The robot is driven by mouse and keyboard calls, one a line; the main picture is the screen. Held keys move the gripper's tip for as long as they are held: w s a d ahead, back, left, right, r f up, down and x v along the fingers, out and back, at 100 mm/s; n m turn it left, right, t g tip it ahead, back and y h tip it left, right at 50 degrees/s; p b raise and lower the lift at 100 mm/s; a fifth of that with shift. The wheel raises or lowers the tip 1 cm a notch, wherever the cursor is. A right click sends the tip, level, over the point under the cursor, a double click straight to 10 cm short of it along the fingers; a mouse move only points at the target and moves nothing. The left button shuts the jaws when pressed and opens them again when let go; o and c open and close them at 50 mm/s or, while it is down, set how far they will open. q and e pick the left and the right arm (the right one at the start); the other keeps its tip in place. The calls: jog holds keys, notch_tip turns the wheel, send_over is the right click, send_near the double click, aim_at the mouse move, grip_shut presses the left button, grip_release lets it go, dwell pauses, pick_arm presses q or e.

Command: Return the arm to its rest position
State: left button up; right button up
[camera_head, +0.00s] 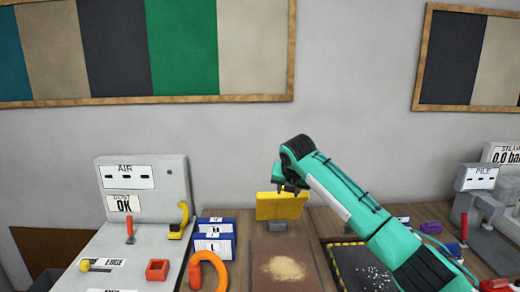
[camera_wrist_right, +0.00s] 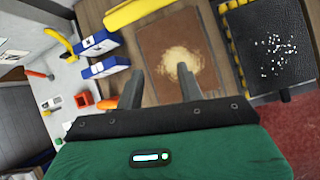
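My right arm (camera_head: 350,205) is teal and reaches in from the lower right in the head view. Its gripper (camera_head: 290,188) hangs in front of the upper edge of a yellow block. In the right wrist view the two grey fingers of the right gripper (camera_wrist_right: 161,85) stand apart with nothing between them, above the bench. Beyond them is a brown mat (camera_head: 263,250) with a tan powder pile (camera_head: 283,269); the mat also shows in the wrist view (camera_wrist_right: 160,43). My left gripper is not in view.
The yellow block (camera_head: 280,206) stands behind the mat. Left are blue boxes (camera_head: 214,245), an orange ring (camera_head: 210,262) and a grey AIR panel (camera_head: 145,180). The wall behind is bare below the boards.

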jog(key=s+a+f+m+g+y, duration=0.1)
jog(key=s+a+f+m, duration=0.15)
jog(key=s+f, duration=0.45)
jog(key=s+a+f+m+y, duration=0.1)
jog(key=s+f+m, duration=0.25)
jog(key=f, duration=0.75)
jog(key=s+d+f+m+g, duration=0.1)
jog(key=s+f+m, duration=0.6)
jog(key=s+f, duration=0.4)
jog(key=s+d+f+m+h, duration=0.1)
jog(key=s+d+m, duration=0.5)
jog(key=s, duration=0.5)
jog(key=s+d+f+m+g, duration=0.1)
jog(key=s+d+m, duration=0.5)
jog(key=s, duration=0.5)
jog(key=s+d+f+m+h, duration=0.1)
jog(key=s+d+m, duration=0.5)
jog(key=s, duration=0.5)
notch_tip(320, 180, down, 30)
jog(key=a+g, duration=0.1)
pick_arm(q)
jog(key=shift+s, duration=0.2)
pick_arm(e)
jog(key=s+d+f+g, duration=0.1)
jog(key=s+d+f, duration=0.2)
jog(key=s+f, duration=1.6)
jog(key=shift+f, duration=0.7)
